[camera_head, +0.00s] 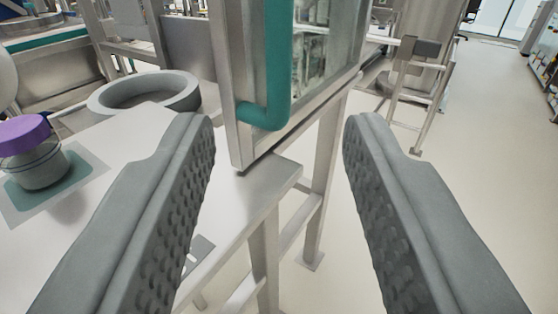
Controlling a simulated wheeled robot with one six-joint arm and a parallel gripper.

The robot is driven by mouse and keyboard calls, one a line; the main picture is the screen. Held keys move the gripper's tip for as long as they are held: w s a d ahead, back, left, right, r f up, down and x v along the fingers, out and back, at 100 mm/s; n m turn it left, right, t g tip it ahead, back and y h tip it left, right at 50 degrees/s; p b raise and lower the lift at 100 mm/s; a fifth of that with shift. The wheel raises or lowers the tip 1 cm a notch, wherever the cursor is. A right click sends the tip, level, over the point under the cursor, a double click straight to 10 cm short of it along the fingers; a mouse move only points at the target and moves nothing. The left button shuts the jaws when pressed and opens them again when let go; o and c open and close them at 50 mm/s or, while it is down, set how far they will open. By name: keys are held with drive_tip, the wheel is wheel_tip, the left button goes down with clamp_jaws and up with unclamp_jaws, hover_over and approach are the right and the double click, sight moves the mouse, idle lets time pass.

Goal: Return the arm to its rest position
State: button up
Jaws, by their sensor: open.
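My gripper (279,140) is open, with its two grey, textured fingers wide apart and nothing between them. It points over the corner of a white-topped metal table (272,182). The left finger covers part of the tabletop, and the right finger stands in front of the bare floor. The rest of my arm is not in view.
A glass-sided cabinet (330,70) with a teal handle (268,113) stands on the table ahead. At left are a grey ring (105,101) and a purple-lidded jar (40,170) on a teal-and-grey pad. A metal stepped frame (409,90) stands behind. The floor (480,150) at right is clear.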

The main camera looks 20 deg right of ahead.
idle(0.4)
drive_tip(key=s+a+r+n+y, duration=0.1)
drive_tip(key=s+a+n+y, duration=0.15)
drive_tip(key=s+a, duration=1.2)
drive_tip(key=s+a+f+y, duration=0.1)
drive_tip(key=s+a+f, duration=0.1)
drive_tip(key=s, duration=0.6)
drive_tip(key=s+a+f+n+y, duration=0.1)
drive_tip(key=s+a+f+y, duration=0.1)
drive_tip(key=s, duration=0.7)
drive_tip(key=shift+s+a+f, duration=0.25)
drive_tip(key=shift+a+f, duration=0.05)
drive_tip(key=shift+a, duration=0.15)
